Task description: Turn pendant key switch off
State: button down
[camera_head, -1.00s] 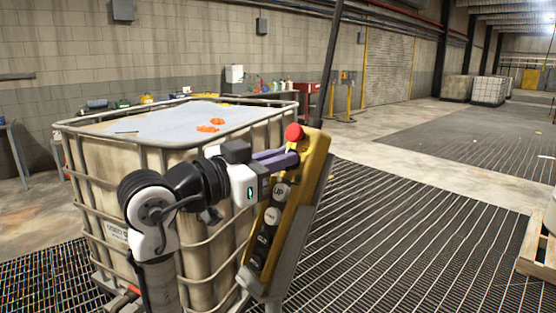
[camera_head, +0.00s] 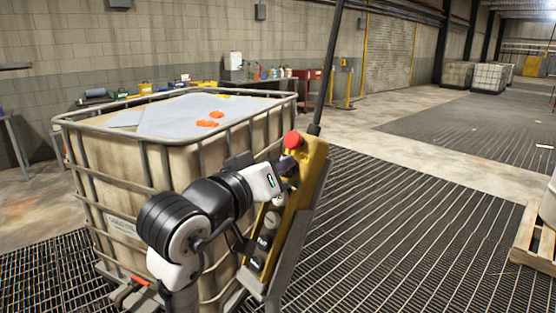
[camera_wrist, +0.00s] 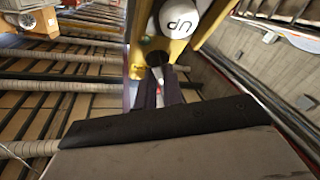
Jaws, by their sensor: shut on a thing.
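The yellow pendant (camera_head: 314,160) stands tilted at the right front of the caged tank, with a red mushroom button (camera_head: 292,140) at its top. Dark and light round buttons run down its face. In the wrist view, the white UP button (camera_wrist: 180,18) is at the top, and a dark round key switch (camera_wrist: 157,58) sits on the yellow face (camera_wrist: 137,60) below it. My gripper (camera_head: 289,170) is at the upper part of the pendant, just below the red button. In the wrist view, its purple fingers (camera_wrist: 158,82) are close together on the key switch. The key itself is mostly hidden between them.
The caged tank (camera_head: 110,215) stands left of the pendant, close beside my arm, with a grey sheet and orange pieces on top. A dark pole rises behind the pendant. A wooden pallet (camera_head: 530,240) is at the right edge. The grated floor (camera_head: 400,230) between is clear.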

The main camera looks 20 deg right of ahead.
dwell(0.5)
jog(key=c, duration=1.5)
grip_release()
jog(key=b+v, duration=0.3)
jog(key=v, duration=1)
jog(key=shift+s+a, duration=0.3)
